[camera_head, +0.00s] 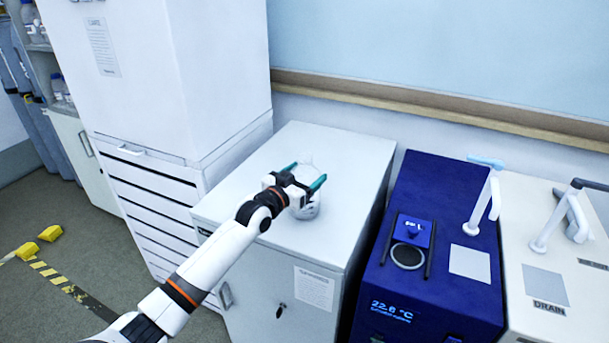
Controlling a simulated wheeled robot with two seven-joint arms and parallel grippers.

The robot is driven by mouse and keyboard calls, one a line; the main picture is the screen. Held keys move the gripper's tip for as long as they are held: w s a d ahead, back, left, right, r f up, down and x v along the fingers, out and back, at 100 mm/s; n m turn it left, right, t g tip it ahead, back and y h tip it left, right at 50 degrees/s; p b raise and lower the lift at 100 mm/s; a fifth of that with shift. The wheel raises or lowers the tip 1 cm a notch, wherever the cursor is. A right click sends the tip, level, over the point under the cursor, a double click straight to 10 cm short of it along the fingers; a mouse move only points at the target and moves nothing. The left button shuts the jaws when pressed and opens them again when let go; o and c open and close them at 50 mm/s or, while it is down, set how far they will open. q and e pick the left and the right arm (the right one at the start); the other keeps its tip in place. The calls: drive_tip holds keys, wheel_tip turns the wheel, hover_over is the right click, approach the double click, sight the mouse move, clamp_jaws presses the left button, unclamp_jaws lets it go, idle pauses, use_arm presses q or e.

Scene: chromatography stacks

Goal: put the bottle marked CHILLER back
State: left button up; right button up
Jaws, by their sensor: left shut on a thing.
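My left gripper (304,187) is shut on a clear, whitish bottle (309,208) above or on the top of the white cabinet (345,158). The fingers, with teal tips, are on both sides of the bottle. The bottle looks upright; any marking on it cannot be read, and I cannot tell whether its base touches the cabinet top. To the right is a dark blue unit (440,205) with a display reading about 22.6 °C. It has a round ring (407,256) in front of a small blue block (413,230). My right gripper is not in view.
A white unit marked DRAIN (549,308) stands at the far right. Light taps (486,200) rise from the blue and white units. A tall white drawer stack (150,205) stands left of the cabinet. Yellow floor blocks (26,250) lie at far left. The cabinet top around the bottle is clear.

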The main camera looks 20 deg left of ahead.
use_arm(q)
drive_tip(key=shift+r, duration=0.15)
drive_tip(key=o, duration=1.6)
drive_tip(key=shift+f, duration=0.2)
drive_tip(key=shift+c, duration=0.2)
drive_tip(key=shift+r, duration=0.2)
drive_tip(key=shift+s+f, duration=0.15)
drive_tip(key=shift+s, duration=0.2)
drive_tip(key=s+a, duration=0.2)
drive_tip(key=s, duration=0.9)
drive_tip(key=shift+b, duration=0.4)
drive_tip(key=shift+s+a, duration=0.1)
